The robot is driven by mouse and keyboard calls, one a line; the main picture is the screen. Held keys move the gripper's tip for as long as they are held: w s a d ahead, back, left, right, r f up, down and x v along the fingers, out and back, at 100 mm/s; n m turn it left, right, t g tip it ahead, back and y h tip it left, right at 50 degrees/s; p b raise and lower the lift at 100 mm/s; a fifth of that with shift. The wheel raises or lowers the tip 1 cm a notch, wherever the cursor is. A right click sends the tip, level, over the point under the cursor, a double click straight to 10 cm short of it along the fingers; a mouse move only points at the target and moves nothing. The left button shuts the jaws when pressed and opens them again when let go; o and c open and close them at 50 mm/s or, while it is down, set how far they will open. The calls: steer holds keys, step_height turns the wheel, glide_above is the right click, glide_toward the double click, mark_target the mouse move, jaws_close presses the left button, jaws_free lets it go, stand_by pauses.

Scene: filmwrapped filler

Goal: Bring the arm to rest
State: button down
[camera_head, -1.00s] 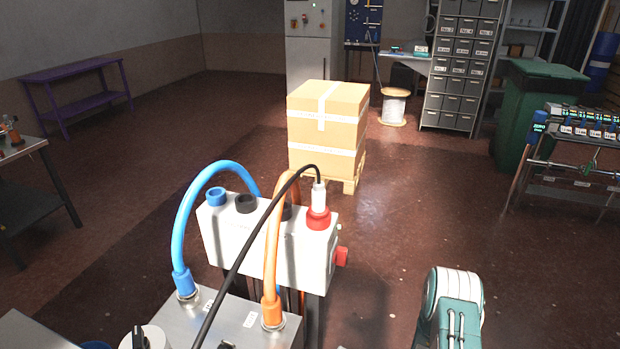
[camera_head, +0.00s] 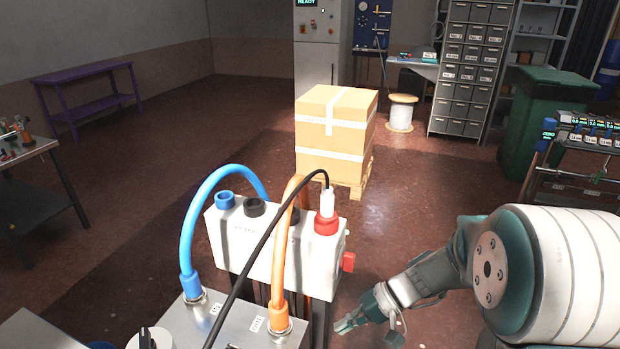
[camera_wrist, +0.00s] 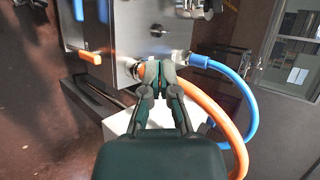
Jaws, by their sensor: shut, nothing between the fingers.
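My arm reaches in from the right in the head view, and my gripper (camera_head: 347,326) is at its end, low in the picture, just right of the metal cabinet (camera_head: 222,322). In the wrist view my gripper (camera_wrist: 158,72) points at the cabinet's side, its fingers together and nothing seen between them. The fingertips overlap the lower end of the orange hose (camera_wrist: 215,101) in that view; I cannot tell whether they touch. The hose also shows in the head view (camera_head: 277,245).
A blue hose (camera_head: 187,230) and a black cable run to a white connector block (camera_head: 265,250). A wrapped carton (camera_head: 335,135) stands on a pallet behind. A green bin (camera_head: 545,125) and a purple table (camera_head: 85,85) stand farther off. Open floor lies between.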

steer(key=s+d+r+t+h, duration=0.3)
steer(key=s+d+r+h, duration=0.1)
steer(key=s+r+h, duration=0.1)
steer(key=s+d+r+t+h, duration=0.4)
steer(key=s+r, duration=0.4)
steer(key=r, duration=0.2)
steer(key=shift+s+d+h, duration=0.3)
steer(key=shift+h, duration=0.3)
